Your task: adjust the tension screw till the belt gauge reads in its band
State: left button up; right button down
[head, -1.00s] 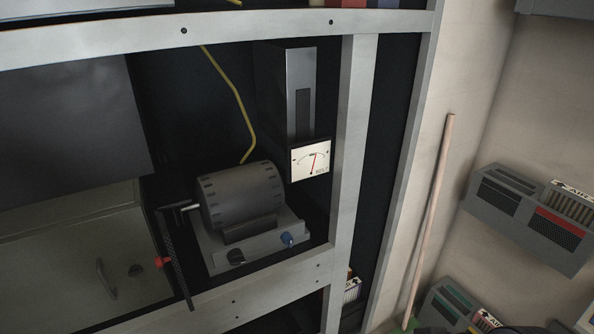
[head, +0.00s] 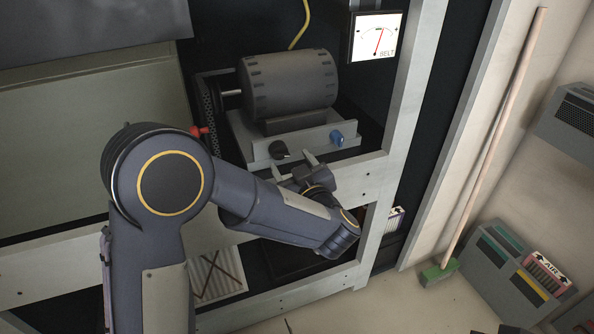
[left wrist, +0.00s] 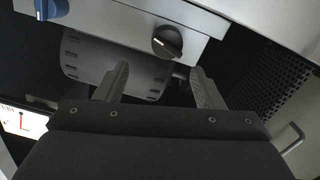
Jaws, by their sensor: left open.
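The belt gauge (head: 376,36) has a white face marked BELT, and its red needle leans a little right of upright. Its band is too small to read. It also shows partly in the left wrist view (left wrist: 24,121). Below it is a dark ribbed motor (head: 290,83) on a grey base with a black slotted knob (head: 279,150) and a blue knob (head: 337,137). I cannot tell which knob is the tension screw. My left gripper (head: 292,165) is open, just below and in front of the black knob. In the left wrist view the black knob (left wrist: 167,41) sits ahead between the fingers, apparently untouched.
A pale rack post (head: 414,110) and crossbar (head: 350,183) frame the bay. A perforated guard (head: 209,112) with a red knob (head: 199,131) stands left of the motor.

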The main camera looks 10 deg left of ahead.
aim_at(282, 155)
pick_arm(q)
jog(key=shift+y, duration=0.8)
jog(key=w+a, duration=0.1)
jog(key=w+a+f, duration=0.1)
jog(key=w, duration=0.1)
jog(key=w+a, duration=0.1)
jog(key=w, duration=0.1)
jog(key=shift+w+a+f+b, duration=0.1)
jog(key=shift+a+f+b, duration=0.2)
jog(key=shift+a+b, duration=0.1)
pick_arm(e)
jog(key=shift+s+f, duration=0.15)
jog(key=shift+f, duration=0.6)
pick_arm(q)
jog(key=shift+c, duration=0.4)
jog(key=c, duration=0.9)
jog(key=shift+o, duration=0.2)
pick_arm(e)
jog(key=shift+f, duration=0.1)
pick_arm(q)
jog(key=shift+n, duration=0.3)
pick_arm(e)
jog(key=shift+f, duration=0.1)
